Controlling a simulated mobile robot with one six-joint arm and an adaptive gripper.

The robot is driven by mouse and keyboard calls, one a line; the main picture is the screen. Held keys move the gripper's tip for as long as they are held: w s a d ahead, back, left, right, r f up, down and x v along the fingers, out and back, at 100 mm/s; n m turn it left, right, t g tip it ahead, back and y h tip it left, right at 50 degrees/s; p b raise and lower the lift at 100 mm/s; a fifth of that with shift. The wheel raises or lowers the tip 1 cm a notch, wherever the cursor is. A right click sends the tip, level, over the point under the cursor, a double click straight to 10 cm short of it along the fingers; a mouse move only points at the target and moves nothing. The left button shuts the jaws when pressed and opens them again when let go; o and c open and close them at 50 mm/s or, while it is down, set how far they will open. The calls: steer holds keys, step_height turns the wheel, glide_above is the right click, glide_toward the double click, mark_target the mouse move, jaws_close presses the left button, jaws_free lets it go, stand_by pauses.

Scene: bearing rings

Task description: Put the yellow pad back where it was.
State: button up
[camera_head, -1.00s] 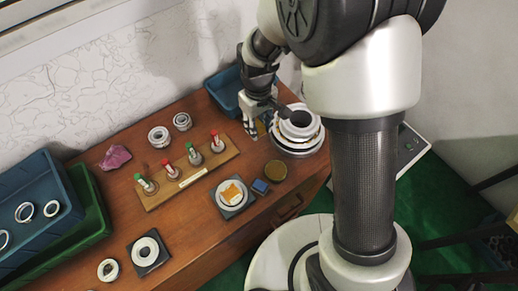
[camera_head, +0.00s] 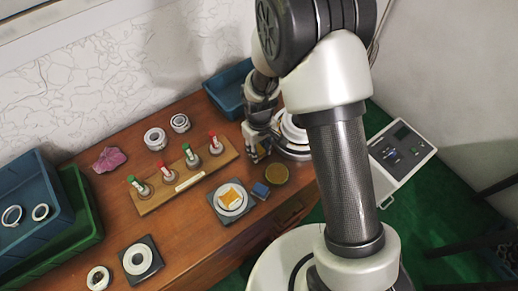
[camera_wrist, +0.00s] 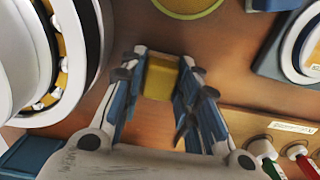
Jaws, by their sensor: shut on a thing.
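The yellow pad (camera_wrist: 160,77) is a small yellow block between the fingertips of my gripper (camera_wrist: 158,82) in the wrist view. My gripper is shut on it, over the brown tabletop. In the head view my gripper (camera_head: 258,150) is between the wooden rack and the stacked rings, and its fingers largely hide the pad. A blue pad (camera_head: 260,190) lies on the table in front of my gripper, beside a round tin with a yellow top (camera_head: 275,174). I cannot tell whether the yellow pad touches the table.
Large stacked rings (camera_head: 292,150) stand close right of my gripper. A wooden rack (camera_head: 185,181) holds several red- and green-topped pieces. A ring with an orange-yellow cloth (camera_head: 231,196) sits on a dark plate. Blue (camera_head: 229,87) and green (camera_head: 85,232) bins stand at the back and left.

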steer(key=shift+f, duration=0.2)
steer(key=o, duration=1)
steer(key=shift+c, duration=0.2)
steer(key=shift+r, duration=0.1)
